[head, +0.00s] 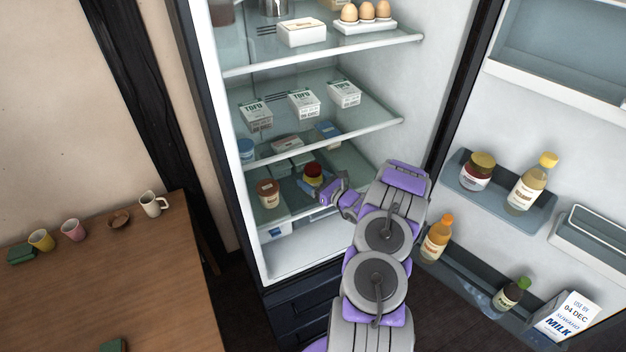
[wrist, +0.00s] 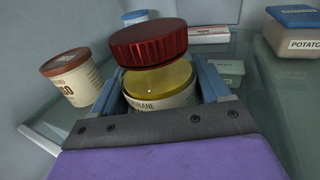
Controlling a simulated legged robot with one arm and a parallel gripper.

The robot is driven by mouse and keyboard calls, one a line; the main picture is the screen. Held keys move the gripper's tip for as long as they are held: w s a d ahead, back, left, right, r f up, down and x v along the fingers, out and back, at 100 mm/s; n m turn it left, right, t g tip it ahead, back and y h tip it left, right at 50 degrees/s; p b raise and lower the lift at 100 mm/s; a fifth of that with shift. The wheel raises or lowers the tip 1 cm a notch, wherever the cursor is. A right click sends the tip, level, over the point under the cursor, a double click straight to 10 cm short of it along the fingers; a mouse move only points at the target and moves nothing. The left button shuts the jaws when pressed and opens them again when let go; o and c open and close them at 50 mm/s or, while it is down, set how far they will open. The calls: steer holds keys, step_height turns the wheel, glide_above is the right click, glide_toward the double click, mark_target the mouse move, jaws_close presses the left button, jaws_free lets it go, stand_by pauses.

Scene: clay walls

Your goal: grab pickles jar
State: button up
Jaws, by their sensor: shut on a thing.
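A jar with a ribbed red lid (head: 312,168) stands on a low glass shelf inside the open fridge. In the wrist view the red-lidded jar (wrist: 160,78) shows yellow contents and a pale label, only partly readable; I cannot tell whether it says pickles. My gripper (head: 322,184) reaches in from the right. In the wrist view my gripper (wrist: 158,86) has one finger on each side of the jar and is shut on it. The jar's lower part is hidden behind the gripper.
A brown-lidded tub (wrist: 75,78) stands close to the left of the jar. A blue-lidded potato box (wrist: 293,32) is at the right. The glass shelf with tofu boxes (head: 304,103) lies above. The open door (head: 590,150) stands right of my arm; a wooden table (head: 110,270) is at left.

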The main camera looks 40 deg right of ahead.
steer(key=c, duration=0.5)
steer(key=shift+r, duration=0.15)
